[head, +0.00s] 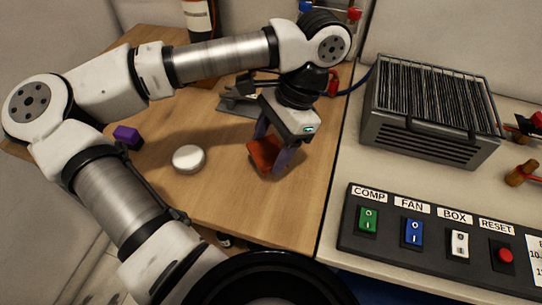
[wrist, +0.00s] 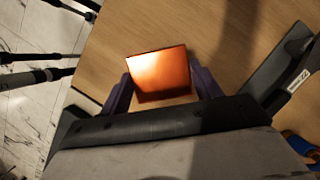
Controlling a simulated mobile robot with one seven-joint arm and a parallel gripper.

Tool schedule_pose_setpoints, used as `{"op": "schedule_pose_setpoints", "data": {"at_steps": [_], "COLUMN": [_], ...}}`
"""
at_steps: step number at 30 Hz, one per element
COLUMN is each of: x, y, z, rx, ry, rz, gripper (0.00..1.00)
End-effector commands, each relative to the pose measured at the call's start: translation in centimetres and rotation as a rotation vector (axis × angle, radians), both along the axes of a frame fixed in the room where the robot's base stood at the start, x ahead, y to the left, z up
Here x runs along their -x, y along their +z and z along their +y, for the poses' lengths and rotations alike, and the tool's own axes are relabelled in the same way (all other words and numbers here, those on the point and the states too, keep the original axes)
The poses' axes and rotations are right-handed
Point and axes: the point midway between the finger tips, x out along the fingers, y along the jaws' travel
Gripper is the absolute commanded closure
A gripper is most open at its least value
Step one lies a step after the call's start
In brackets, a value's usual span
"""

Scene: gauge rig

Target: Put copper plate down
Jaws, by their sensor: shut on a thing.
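The copper plate (head: 265,152) is a small orange-brown square block. My gripper (head: 274,150) is shut on it over the wooden table, near the table's right side. In the wrist view the copper plate (wrist: 160,72) sits between the two dark purple fingers of my gripper (wrist: 160,92), with its shiny face toward the camera. I cannot tell whether its underside touches the table.
A white round puck (head: 189,159) and a purple block (head: 128,137) lie on the wooden table (head: 225,205) to the left. A finned metal box (head: 425,140) and a switch panel (head: 440,240) stand on the right. A grey metal fixture (head: 238,103) is behind the gripper.

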Motion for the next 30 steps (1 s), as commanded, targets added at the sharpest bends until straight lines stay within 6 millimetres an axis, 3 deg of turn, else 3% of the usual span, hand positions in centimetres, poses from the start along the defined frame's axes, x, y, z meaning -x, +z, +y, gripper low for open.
{"op": "schedule_pose_setpoints", "data": {"at_steps": [9,21,22,27,30], "x": [0.1,0.0,0.0,0.0,0.0], "y": [-3.6,-4.2,-4.2,-4.1,-4.1], "z": [0.0,0.0,0.0,0.0,0.0], "rx": [0.001,0.000,0.000,0.000,0.000], "ry": [-0.001,-0.001,-0.001,-0.001,-0.001], "rz": [0.002,0.000,0.000,0.000,0.000], "gripper": [0.72,0.72,0.35,0.15,0.15]}}
